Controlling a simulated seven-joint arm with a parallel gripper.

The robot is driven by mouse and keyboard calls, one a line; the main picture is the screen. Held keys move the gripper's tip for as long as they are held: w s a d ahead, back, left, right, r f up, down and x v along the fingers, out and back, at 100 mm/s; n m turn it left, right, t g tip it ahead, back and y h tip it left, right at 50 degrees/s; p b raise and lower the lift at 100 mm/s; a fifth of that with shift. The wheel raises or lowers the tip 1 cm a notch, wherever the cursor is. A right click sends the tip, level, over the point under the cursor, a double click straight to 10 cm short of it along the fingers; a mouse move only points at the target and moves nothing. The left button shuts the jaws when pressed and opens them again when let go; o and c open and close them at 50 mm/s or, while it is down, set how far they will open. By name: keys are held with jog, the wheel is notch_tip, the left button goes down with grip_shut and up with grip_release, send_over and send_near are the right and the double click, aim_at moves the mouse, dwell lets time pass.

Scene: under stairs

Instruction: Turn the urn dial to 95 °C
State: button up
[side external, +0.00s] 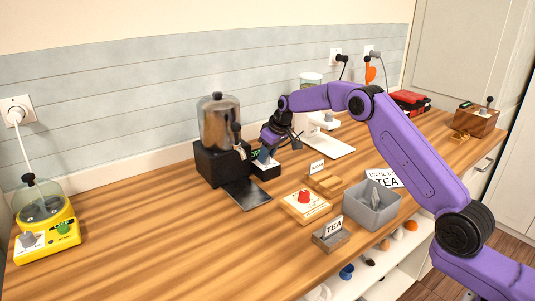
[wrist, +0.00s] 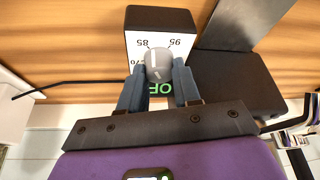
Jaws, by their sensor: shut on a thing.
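The urn (side external: 219,122) is a steel tank on a black base near the wall in the side view. My gripper (side external: 266,154) is at the control box on the urn's right side. In the wrist view my gripper (wrist: 159,77) is shut on the grey dial (wrist: 157,60), one finger on each side. The white panel (wrist: 141,37) shows 85, 95 and a partly covered 70, upside down. A light line shows on the dial, but I cannot tell its exact setting. A green display, partly hidden by the fingers, seems to read OFF. In the side view my gripper hides the dial.
A dark drip plate (side external: 247,193) lies before the urn. A yellow appliance (side external: 47,226) stands far left, with clear counter between.

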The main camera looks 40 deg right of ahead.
jog(key=m+h, duration=0.1)
jog(key=m, duration=0.1)
jog(key=m+h, duration=0.1)
jog(key=m, duration=0.2)
jog(key=shift+a, duration=0.2)
jog(key=m+h, duration=0.1)
jog(key=m, duration=0.2)
jog(key=m+h, duration=0.1)
jog(key=m, duration=0.2)
jog(key=shift+a+g, duration=0.1)
jog(key=shift+g, duration=0.3)
jog(key=shift+m, duration=0.3)
jog(key=o, duration=1.1)
jog(key=shift+c, duration=0.2)
jog(key=v, duration=1.7)
jog(key=shift+a+r, duration=0.15)
jog(key=shift+a, duration=0.05)
